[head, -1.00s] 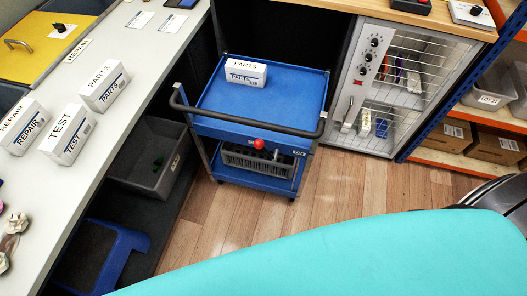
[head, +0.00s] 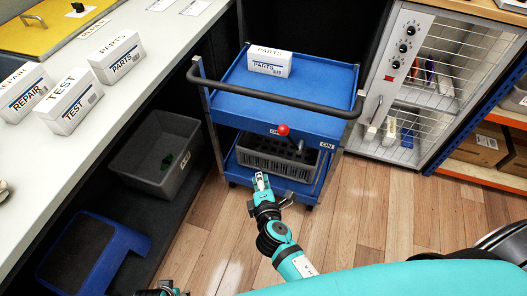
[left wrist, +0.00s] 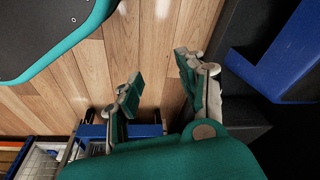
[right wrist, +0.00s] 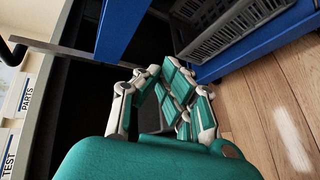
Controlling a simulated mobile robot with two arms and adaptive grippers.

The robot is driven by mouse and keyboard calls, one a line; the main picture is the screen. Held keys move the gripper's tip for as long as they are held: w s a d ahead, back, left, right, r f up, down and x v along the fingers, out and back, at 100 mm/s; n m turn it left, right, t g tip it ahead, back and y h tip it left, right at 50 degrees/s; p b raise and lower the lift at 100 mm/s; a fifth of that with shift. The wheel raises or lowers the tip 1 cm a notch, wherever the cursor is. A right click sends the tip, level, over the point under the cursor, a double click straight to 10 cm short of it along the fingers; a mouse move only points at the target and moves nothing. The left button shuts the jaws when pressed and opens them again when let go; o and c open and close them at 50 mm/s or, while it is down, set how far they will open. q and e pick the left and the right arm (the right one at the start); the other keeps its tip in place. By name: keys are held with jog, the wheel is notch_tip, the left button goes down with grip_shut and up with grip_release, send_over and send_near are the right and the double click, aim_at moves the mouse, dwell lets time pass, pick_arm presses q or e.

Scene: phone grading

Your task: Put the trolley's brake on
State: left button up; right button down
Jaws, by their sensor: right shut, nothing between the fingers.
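The blue trolley (head: 238,107) stands against the dark back wall, with a dark push bar (head: 290,112) across its near side. Its brake lever has a red ball knob (head: 283,130) on the front of the upper tray, at the left label, which it partly covers. An "ON" label (head: 327,146) sits to the right of it. My right gripper (head: 262,180) is shut and empty, below and left of the knob, in front of the lower shelf. It also shows shut in the right wrist view (right wrist: 172,78). My left gripper (left wrist: 160,85) is open and empty, low over the floor.
A white PARTS box (head: 270,60) rests on the trolley's top and a grey crate (head: 255,157) on its lower shelf. A pale counter (head: 135,75) with labelled boxes runs along the left, a grey bin (head: 145,170) below. A cabinet (head: 385,75) stands right. Wooden floor lies clear in front.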

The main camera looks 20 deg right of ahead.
pick_arm(q)
jog(key=r, duration=0.1)
jog(key=r+b, duration=0.1)
jog(key=shift+w+a+r, duration=0.3)
jog(key=shift+w+r, duration=0.05)
pick_arm(e)
notch_tip(320, 180, up, 8)
jog(key=w+n+t+h, duration=0.1)
jog(key=t, duration=0.1)
jog(key=shift+w, duration=0.3)
jog(key=shift+w+d+f, duration=0.1)
jog(key=shift+d+f, duration=0.05)
jog(key=x, duration=1)
pick_arm(q)
jog(key=shift+s+f+p, duration=0.25)
jog(key=shift+f, duration=0.65)
jog(key=shift+s+f+p, duration=0.2)
jog(key=shift+f, duration=0.7)
pick_arm(e)
jog(key=shift+s+d+r, duration=0.3)
jog(key=shift+d, duration=0.3)
jog(key=shift+s+d+r, duration=0.25)
jog(key=shift+s+d, duration=0.1)
jog(key=shift+d, duration=0.2)
jog(key=shift+s+d+r, duration=0.3)
jog(key=shift+d, duration=0.3)
pick_arm(q)
jog(key=shift+a, duration=0.1)
